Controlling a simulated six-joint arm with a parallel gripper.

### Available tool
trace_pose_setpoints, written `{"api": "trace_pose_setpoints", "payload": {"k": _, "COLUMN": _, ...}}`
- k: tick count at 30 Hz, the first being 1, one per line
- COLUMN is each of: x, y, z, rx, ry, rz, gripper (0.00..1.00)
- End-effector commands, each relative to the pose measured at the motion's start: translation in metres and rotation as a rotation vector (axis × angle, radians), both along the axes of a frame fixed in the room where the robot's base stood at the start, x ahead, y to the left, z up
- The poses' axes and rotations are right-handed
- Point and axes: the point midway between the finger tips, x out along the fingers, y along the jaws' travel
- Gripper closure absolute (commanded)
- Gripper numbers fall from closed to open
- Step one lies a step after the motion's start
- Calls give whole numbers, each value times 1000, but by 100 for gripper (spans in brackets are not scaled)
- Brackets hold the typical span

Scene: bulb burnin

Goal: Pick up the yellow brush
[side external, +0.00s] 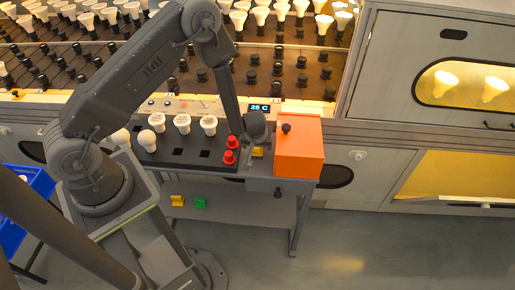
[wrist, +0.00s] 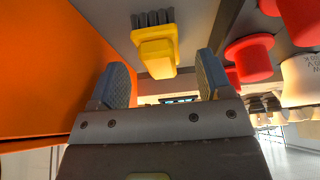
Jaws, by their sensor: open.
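The yellow brush (wrist: 157,57) has a yellow block body and dark grey bristles. In the wrist view it lies just ahead of my gripper (wrist: 156,80), roughly between the two fingers but apart from them. My gripper is open and empty, with blue-grey finger pads. In the side view my gripper (side external: 257,140) is over the right part of the dark bench top, beside the orange box. A small part of the yellow brush (side external: 257,152) shows below it there; the rest is hidden by the gripper.
The orange box (side external: 298,148) stands close on the gripper's right in the side view, on its left in the wrist view. Red caps (side external: 231,149) stand close on the other side. White bulbs (side external: 182,122) stand in the rack further left. Yellow (side external: 177,201) and green (side external: 200,203) pieces lie on the lower shelf.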

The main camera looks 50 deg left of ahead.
Motion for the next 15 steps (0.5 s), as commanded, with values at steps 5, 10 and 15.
{"api": "trace_pose_setpoints", "payload": {"k": 5, "x": 6, "y": 7, "z": -22, "rx": 0, "ry": 0, "rz": 1, "gripper": 28}}
{"api": "trace_pose_setpoints", "payload": {"k": 10, "x": 8, "y": 8, "z": -26, "rx": 0, "ry": 0, "rz": 1, "gripper": 28}}
{"api": "trace_pose_setpoints", "payload": {"k": 15, "x": 8, "y": 8, "z": -25, "rx": 0, "ry": 0, "rz": 1, "gripper": 31}}
